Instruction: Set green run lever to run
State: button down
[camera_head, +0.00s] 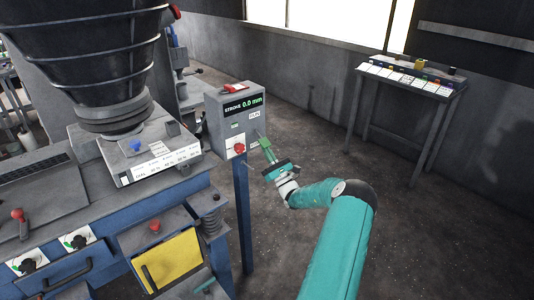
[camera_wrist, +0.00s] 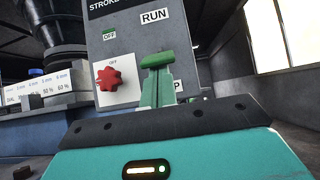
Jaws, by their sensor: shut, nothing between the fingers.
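A grey control box (camera_head: 230,118) stands on a blue post and reads "STROKE 0.0 mm". Its right side has a white RUN label (camera_wrist: 154,16); a label ending in "P" lies lower, mostly hidden. My gripper (camera_head: 267,147) is shut and empty, with its green fingers in front of the box's right side. In the wrist view, a green block-like piece (camera_wrist: 157,60), seemingly the run lever's handle, shows just beyond the fingertips (camera_wrist: 156,78), below RUN. Whether they touch is unclear. The lever's lower part is hidden behind the fingers.
A red knob (camera_wrist: 109,78) sits left of my fingers under an OFF label. The blue-framed machine (camera_head: 190,185) with a hopper stands to the left. A side table (camera_head: 408,84) with labelled blocks is at the back right. Floor between is clear.

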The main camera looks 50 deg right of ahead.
jog(key=shift+s+r+g, duration=0.25)
jog(key=shift+g, duration=0.05)
notch_tip(320, 180, up, 7)
jog(key=s+g+y, duration=0.1)
jog(key=g+y, duration=0.1)
jog(key=g, duration=0.6)
jog(key=shift+s+a+f, duration=0.2)
jog(key=shift+s, duration=0.2)
jog(key=shift+g, duration=0.3)
jog(key=s+f, duration=0.1)
jog(key=f, duration=0.1)
jog(key=s+f, duration=0.1)
jog(key=shift+s+a+f, duration=0.1)
jog(key=shift+a+f, duration=0.05)
jog(key=shift+f, duration=0.2)
jog(key=v, duration=0.9)
jog(key=shift+s, duration=0.15)
jog(key=shift+a+r, duration=0.1)
